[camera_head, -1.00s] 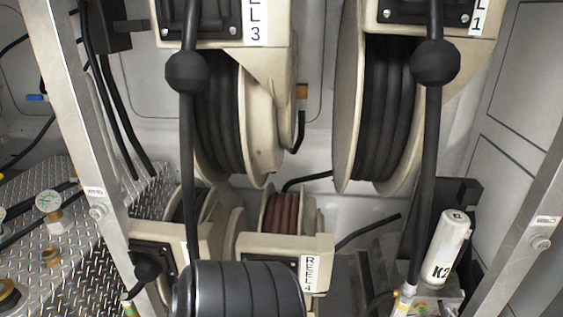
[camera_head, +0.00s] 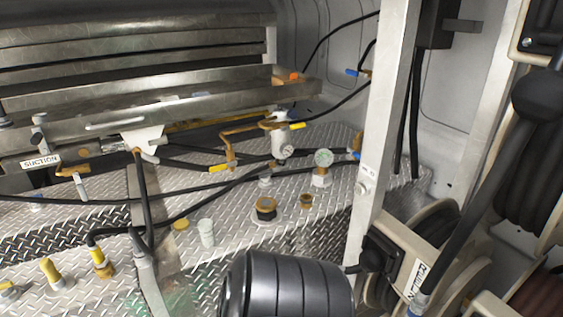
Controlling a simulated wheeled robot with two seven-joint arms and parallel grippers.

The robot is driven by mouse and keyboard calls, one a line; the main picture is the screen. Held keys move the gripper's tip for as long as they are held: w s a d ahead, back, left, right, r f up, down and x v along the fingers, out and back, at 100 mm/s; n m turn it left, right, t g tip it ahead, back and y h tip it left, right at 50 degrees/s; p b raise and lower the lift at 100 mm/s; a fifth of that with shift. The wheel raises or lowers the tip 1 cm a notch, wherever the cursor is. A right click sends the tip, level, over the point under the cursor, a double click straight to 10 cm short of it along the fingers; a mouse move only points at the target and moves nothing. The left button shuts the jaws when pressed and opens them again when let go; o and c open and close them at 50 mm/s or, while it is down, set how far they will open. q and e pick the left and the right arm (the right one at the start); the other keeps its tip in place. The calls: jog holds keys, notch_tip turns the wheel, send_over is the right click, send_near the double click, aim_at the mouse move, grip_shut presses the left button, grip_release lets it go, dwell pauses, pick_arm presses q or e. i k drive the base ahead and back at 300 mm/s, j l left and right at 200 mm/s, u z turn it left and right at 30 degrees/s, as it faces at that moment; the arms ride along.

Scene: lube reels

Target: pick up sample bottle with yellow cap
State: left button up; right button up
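A small round yellow cap (camera_head: 181,224) shows low on the diamond-plate deck, left of centre. Two yellow-topped pieces, one (camera_head: 50,272) at the lower left and one on a brass fitting (camera_head: 98,258), stand further left. Neither of my grippers is in view.
The diamond-plate deck (camera_head: 240,205) carries gauges (camera_head: 323,158), brass valves (camera_head: 230,155) and black hoses (camera_head: 140,200). A metal post (camera_head: 385,110) stands between the deck and the hose reels (camera_head: 440,240) at right. A metal ledge (camera_head: 200,105) runs along the back.

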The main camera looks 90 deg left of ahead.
aim_at(207, 233)
jog(key=u, duration=3.3)
